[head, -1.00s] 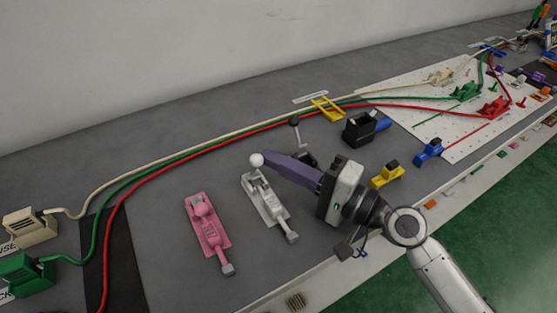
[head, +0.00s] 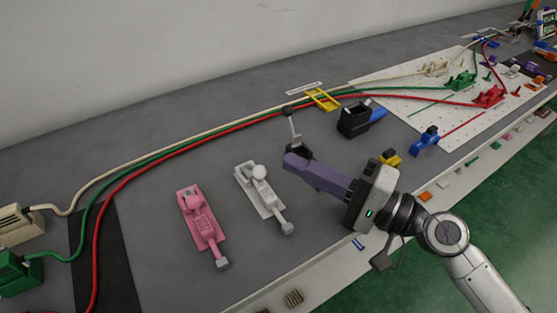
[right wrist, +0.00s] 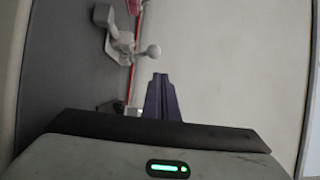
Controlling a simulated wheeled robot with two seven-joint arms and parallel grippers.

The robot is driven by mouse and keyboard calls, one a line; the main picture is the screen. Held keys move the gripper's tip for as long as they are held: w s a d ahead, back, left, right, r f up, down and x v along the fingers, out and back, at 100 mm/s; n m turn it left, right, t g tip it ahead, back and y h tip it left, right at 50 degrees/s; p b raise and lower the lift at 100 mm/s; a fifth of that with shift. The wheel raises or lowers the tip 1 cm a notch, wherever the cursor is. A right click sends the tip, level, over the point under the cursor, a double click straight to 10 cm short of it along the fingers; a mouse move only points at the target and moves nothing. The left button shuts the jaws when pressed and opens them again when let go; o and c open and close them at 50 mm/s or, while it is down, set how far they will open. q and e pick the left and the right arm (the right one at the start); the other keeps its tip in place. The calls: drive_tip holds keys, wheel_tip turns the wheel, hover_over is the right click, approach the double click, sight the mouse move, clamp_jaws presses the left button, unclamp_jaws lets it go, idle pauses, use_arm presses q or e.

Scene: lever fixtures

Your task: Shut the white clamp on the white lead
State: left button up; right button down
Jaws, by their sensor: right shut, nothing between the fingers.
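The white clamp (head: 262,190) stands on the grey bench beside a pink clamp. Its round knob (head: 259,171) shows above the middle of its body; in the right wrist view the knob (right wrist: 153,51) sticks out on a short arm. The white lead (head: 170,143) runs along the back of the bench, apart from this clamp. A cream clamp (head: 436,67) sits by the lead's far end on the white board; its state is too small to tell. My right gripper (head: 289,161) is shut and empty, right of the white clamp and apart from it. My left gripper is out of view.
The pink clamp (head: 202,225) stands to the left. A black holder (head: 353,120), a yellow part (head: 389,158) and a blue part (head: 425,140) lie farther right. Green and red leads run beside the white one.

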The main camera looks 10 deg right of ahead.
drive_tip(key=v, duration=0.3)
drive_tip(key=shift+f+b, duration=0.25)
drive_tip(key=shift+b, duration=0.15)
drive_tip(key=shift+s+d+r, duration=0.15)
drive_tip(key=shift+s+d, duration=0.15)
drive_tip(key=shift+d, duration=0.15)
